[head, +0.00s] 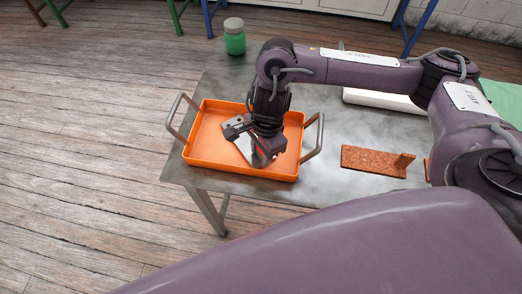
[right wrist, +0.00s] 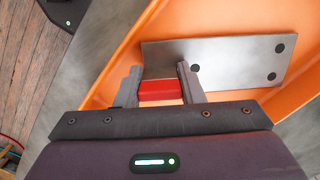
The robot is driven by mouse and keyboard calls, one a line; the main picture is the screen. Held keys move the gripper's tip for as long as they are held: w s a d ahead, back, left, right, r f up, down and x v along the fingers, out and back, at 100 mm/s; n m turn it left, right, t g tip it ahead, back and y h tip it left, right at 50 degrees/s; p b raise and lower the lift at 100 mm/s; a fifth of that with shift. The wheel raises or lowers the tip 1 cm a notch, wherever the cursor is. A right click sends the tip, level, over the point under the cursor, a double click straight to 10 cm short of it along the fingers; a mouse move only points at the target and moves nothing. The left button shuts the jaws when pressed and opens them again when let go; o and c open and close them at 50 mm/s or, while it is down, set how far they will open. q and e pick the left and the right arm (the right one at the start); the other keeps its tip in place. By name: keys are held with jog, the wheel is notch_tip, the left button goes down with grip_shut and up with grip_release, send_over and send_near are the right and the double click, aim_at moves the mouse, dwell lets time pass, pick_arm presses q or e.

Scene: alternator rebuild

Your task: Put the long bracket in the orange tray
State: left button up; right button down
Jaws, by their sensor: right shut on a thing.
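The long bracket is a flat grey metal plate (right wrist: 235,62) with several dark holes and a darker bent end. My right gripper (head: 262,160) reaches down inside the orange tray (head: 202,135). In the right wrist view its two grey fingers (right wrist: 160,85) are closed on the bracket's near end, with a red block showing between them. The bracket lies over the tray's orange floor, within its walls. I cannot tell whether it touches the floor. In the head view the gripper hides part of the bracket. My left gripper is not in view.
The tray has upright grey handles at both ends and sits at the left of the grey table (head: 335,190). A rust-brown piece with an upright peg (head: 372,160) lies to its right. A green jar (head: 234,38) stands behind. A white block (head: 385,101) lies partly behind my right arm.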

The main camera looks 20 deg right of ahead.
jog(key=shift+w+r, duration=0.1)
jog(key=shift+a, duration=0.1)
jog(key=c, duration=0.9)
grip_release()
jog(key=shift+c, duration=0.2)
jog(key=shift+r, duration=0.25)
notch_tip(320, 180, up, 11)
jog(key=d+p, duration=0.1)
jog(key=shift+d+r, duration=0.2)
jog(key=shift+d, duration=0.1)
